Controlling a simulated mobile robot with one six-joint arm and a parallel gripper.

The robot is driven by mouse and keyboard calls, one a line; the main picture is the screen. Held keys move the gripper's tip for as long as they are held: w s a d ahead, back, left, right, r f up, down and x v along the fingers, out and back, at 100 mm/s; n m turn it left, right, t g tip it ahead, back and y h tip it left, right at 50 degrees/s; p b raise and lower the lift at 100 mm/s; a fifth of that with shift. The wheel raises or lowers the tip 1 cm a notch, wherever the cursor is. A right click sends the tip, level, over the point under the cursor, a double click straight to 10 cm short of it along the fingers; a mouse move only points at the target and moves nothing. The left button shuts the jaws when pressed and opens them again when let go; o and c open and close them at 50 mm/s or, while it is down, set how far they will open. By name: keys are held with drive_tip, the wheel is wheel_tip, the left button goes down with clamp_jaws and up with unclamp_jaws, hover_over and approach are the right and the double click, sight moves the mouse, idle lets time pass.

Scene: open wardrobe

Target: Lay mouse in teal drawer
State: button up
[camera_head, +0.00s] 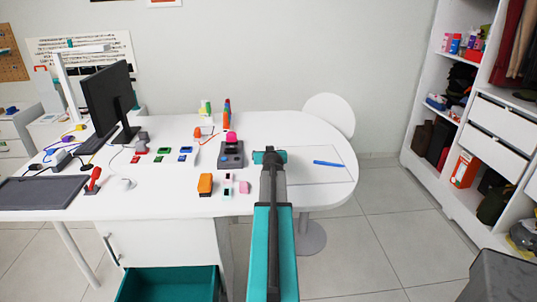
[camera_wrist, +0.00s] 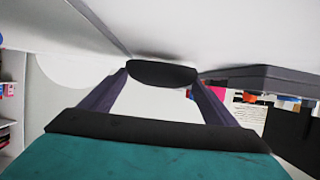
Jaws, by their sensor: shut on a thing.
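My gripper (camera_head: 270,158) is above the right half of the white desk, at the end of my outstretched arm. In the wrist view its two fingers close on a black rounded thing (camera_wrist: 162,73), which looks like the mouse. The mouse is mostly hidden by my gripper in the head view. The teal drawer (camera_head: 168,284) is pulled open under the desk's left part, at the bottom of the head view. Its visible inside looks empty. My gripper is far up and to the right of it.
The white desk (camera_head: 330,197) carries a grey button box (camera_head: 231,155), an orange block (camera_head: 205,185), a blue pen (camera_head: 328,163) and a monitor (camera_head: 108,98). A white chair (camera_head: 331,112) stands behind. An open wardrobe (camera_head: 448,145) is at right. The floor between is clear.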

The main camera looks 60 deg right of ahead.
drive_tip(key=shift+f, duration=0.4)
drive_tip(key=shift+f, duration=0.1)
drive_tip(key=o, duration=1)
drive_tip(key=shift+o, duration=0.2)
drive_tip(key=shift+b+v, duration=0.3)
drive_tip(key=shift+v, duration=1.35)
drive_tip(key=shift+b+v, duration=0.8)
drive_tip(key=shift+v, duration=3.65)
drive_tip(key=shift+w, duration=0.15)
